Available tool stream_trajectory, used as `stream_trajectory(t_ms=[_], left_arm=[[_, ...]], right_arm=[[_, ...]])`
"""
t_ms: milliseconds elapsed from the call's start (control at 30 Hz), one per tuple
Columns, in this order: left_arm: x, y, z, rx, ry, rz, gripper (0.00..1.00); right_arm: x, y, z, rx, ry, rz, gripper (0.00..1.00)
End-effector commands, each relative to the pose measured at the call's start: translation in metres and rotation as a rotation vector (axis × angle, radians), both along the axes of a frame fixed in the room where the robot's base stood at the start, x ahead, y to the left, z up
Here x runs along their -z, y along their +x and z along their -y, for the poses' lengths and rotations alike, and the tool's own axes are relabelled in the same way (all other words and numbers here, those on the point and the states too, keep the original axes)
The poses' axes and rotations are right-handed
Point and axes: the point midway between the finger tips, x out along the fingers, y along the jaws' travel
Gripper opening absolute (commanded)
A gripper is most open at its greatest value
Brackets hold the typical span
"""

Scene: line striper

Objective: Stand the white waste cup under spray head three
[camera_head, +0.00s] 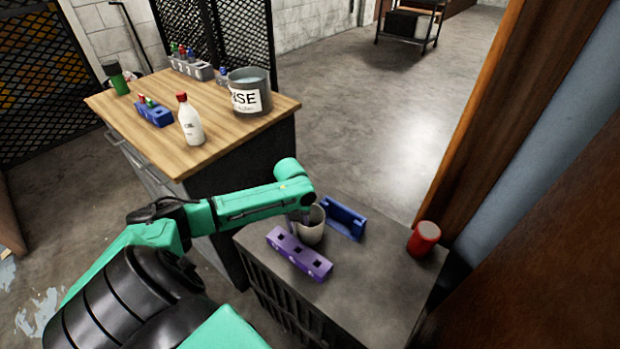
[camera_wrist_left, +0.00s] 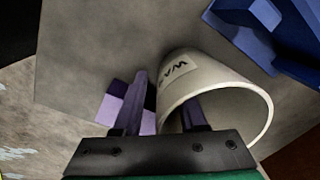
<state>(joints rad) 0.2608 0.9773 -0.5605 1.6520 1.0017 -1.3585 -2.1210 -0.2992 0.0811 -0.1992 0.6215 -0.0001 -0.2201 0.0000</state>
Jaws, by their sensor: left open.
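The white waste cup (camera_head: 312,231) stands on the dark cabinet, between a purple block with square holes (camera_head: 300,253) and a blue holder (camera_head: 345,218). My left gripper (camera_head: 303,216) is at the cup's rim. In the left wrist view the cup (camera_wrist_left: 215,72) shows its label, partly readable as "WA". There the left gripper (camera_wrist_left: 165,88) is open, with one finger outside the cup and the other at its mouth, the near wall between them. Whether the fingers touch the wall cannot be told. The purple block is partly hidden behind a finger. No spray head can be made out for certain.
A red can (camera_head: 424,239) stands at the cabinet's right edge. The cabinet top (camera_head: 372,286) is bare in front. The wooden table (camera_head: 224,134) holds a white bottle (camera_head: 190,120), a rinse tub (camera_head: 249,92), a blue rack (camera_head: 154,113) and a green cup (camera_head: 116,78).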

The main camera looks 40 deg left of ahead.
Motion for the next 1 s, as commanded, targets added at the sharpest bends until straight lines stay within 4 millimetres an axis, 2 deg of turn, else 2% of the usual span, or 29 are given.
stream_trajectory(t_ms=[67,100,167,200,567,733,867,1000], left_arm=[[0.000,0.000,0.000,0.000,0.000,0.000,0.41],[0.000,0.000,0.000,0.000,0.000,0.000,0.25],[-0.001,0.000,0.000,0.000,0.000,0.000,0.02],[-0.001,0.000,0.000,0.000,0.000,0.000,0.00],[-0.001,0.000,0.000,0.000,0.000,0.000,0.00],[-0.013,0.000,0.000,0.000,0.000,0.001,0.00],[-0.040,0.001,-0.001,0.000,0.002,0.004,0.00],[-0.090,0.001,-0.001,0.001,0.003,0.006,0.00]], right_arm=[[0.000,0.000,0.000,-0.001,0.000,0.000,0.50],[0.000,0.000,0.000,-0.001,0.001,0.000,0.50],[0.000,0.000,-0.001,-0.001,0.001,0.000,0.50],[0.000,0.000,-0.001,-0.001,0.001,0.000,0.50],[0.000,-0.001,-0.001,-0.002,0.001,-0.001,0.50],[-0.002,-0.001,-0.001,-0.001,0.002,-0.001,0.50],[-0.007,-0.001,-0.002,-0.001,0.001,-0.002,0.50],[-0.013,-0.001,-0.002,0.000,0.002,-0.003,0.50]])
